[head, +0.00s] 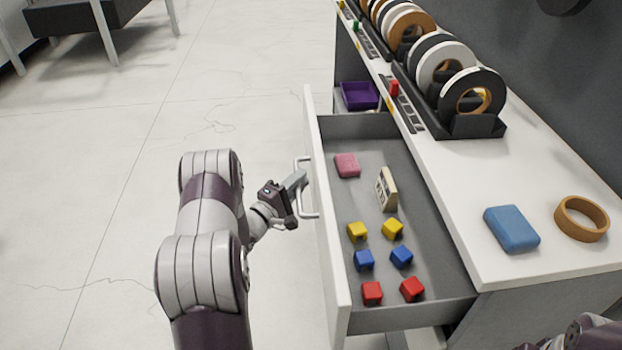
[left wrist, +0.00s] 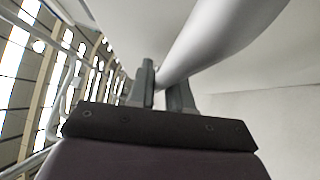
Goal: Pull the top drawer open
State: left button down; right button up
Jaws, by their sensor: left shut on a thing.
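The top drawer (head: 340,232) stands well out from the white-topped cabinet, and its inside shows. Its pale handle (head: 314,214) is on the front panel, facing left in the head view. My left gripper (head: 298,181) is at the handle, outside the drawer front. In the left wrist view its two grey fingers (left wrist: 162,90) are on either side of the pale handle bar (left wrist: 205,45), shut on it. Part of my right arm shows at the bottom right of the head view; its fingers cannot be made out.
The drawer holds a pink block (head: 347,165), a small cream box (head: 386,190) and several coloured cubes. On the countertop (head: 470,200) are a blue block (head: 511,229), an orange ring (head: 581,219) and racked tape rolls (head: 470,100). A purple bin (head: 359,96) sits beyond the drawer.

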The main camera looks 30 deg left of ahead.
pick_arm(q)
jog(key=shift+s+a, duration=0.15)
jog(key=c, duration=1.2)
grip_release()
jog(key=shift+o, duration=0.2)
jog(key=p+v, duration=0.1)
jog(key=v, duration=1.1)
jog(key=shift+s+p, duration=0.3)
jog(key=shift+p, duration=0.05)
jog(key=shift+a, duration=0.15)
